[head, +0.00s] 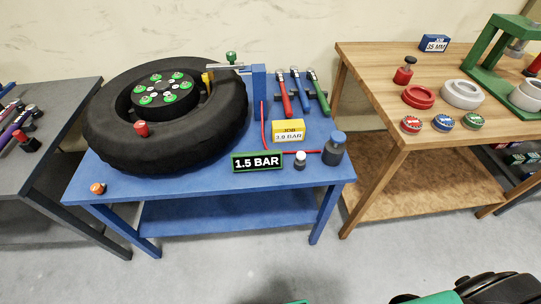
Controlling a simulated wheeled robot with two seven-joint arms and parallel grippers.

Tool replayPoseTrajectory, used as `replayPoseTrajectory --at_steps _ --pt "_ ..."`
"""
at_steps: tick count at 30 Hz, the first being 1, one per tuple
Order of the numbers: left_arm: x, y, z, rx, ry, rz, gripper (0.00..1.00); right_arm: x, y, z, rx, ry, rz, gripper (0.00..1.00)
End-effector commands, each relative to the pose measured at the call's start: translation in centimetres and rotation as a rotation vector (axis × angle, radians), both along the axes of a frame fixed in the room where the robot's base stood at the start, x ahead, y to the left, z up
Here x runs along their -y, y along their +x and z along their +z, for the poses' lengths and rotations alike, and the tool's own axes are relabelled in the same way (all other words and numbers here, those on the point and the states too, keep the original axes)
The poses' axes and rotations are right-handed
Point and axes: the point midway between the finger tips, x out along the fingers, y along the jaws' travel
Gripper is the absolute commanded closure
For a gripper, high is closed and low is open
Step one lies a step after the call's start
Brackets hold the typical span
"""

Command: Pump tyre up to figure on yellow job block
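A black tyre (105,128) lies on the blue table, with a hub with green-and-white studs in its middle. A red cap (141,129) sits on its near side. A display (257,162) reads 1.5 BAR. The yellow job block (288,131) stands behind it; its small figure looks like 3.0 BAR, but is not sharp. A blue post (259,84) with a grey arm reaching over the tyre stands at the back. A red hose (263,125) lies near it. Neither gripper's fingers show.
Wrenches (301,92) with red, blue and green handles lie on a rack. A wooden table (385,75) is at the right, a grey table (62,135) at the left.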

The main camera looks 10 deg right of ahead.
Motion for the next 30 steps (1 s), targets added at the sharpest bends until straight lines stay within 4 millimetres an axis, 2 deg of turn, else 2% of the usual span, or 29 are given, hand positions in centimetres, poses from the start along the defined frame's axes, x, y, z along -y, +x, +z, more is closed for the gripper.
replayPoseTrajectory --at_steps 21,23,24,27,30 --pt "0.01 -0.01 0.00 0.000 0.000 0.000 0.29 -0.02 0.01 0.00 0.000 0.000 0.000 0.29" --pt "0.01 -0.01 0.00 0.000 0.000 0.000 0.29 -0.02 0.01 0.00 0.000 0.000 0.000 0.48" --pt "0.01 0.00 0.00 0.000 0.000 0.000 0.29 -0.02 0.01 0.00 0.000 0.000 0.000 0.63" --pt "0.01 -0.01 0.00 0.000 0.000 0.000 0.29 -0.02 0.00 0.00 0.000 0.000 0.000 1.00" --pt "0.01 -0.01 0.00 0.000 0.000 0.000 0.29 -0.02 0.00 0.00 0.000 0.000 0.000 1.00"
